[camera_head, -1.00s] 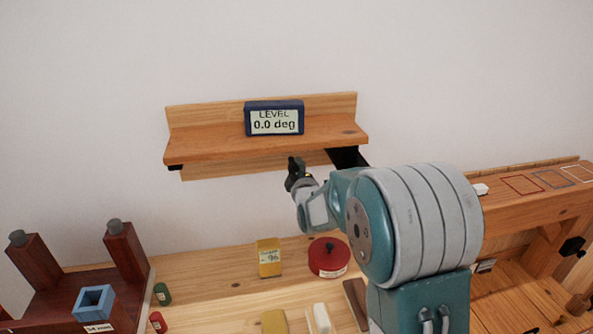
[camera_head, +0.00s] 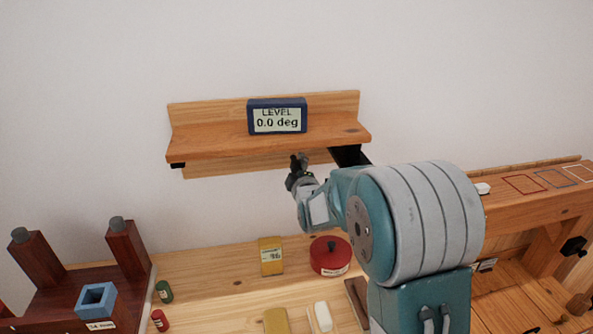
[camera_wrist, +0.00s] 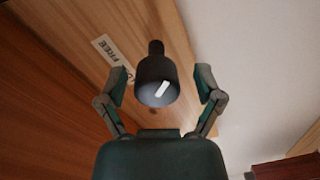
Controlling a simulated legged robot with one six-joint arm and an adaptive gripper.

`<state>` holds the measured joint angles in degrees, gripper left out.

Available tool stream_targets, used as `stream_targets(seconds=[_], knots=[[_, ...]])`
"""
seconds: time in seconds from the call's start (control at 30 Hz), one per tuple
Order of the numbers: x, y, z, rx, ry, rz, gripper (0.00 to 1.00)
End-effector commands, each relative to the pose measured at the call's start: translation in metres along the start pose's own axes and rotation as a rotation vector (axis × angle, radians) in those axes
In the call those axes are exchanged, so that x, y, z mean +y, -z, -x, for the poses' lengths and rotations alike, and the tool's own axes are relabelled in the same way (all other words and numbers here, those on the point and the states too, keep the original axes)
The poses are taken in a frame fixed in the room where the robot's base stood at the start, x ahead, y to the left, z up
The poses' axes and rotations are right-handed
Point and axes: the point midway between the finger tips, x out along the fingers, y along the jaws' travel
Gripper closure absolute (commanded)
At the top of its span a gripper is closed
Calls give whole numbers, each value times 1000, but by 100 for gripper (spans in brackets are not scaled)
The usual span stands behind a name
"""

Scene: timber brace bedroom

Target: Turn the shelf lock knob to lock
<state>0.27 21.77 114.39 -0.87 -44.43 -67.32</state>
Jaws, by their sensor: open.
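The shelf (camera_head: 215,145) is wooden and fixed to the wall, with a blue level display (camera_head: 277,117) on it reading 0.0 deg. My gripper (camera_wrist: 161,88) is open, one finger on each side of the knob, with visible gaps. In the head view my gripper (camera_head: 297,170) is under the shelf's right part, where the knob is hard to make out.
Below, the bench (camera_head: 215,265) holds a yellow block (camera_head: 271,256), a red round container (camera_head: 329,256) and a dark red stand (camera_head: 62,290) with two posts. A black bracket (camera_head: 349,156) supports the shelf right of my gripper.

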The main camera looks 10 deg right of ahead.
Motion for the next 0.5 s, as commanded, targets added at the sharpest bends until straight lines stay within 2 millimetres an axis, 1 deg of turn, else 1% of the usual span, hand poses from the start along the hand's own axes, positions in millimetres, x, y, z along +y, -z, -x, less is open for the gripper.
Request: stream_targets(seconds=[0.07, 0.17, 0.27, 0.5], knots=[[0, 0, 3, 0, 0, 0, 15], [1, 0, 14, 0, -2, 0, 15], [0, 1, 32, 0, 0, 0, 15], [-1, 2, 83, 0, 0, 1, 15]])
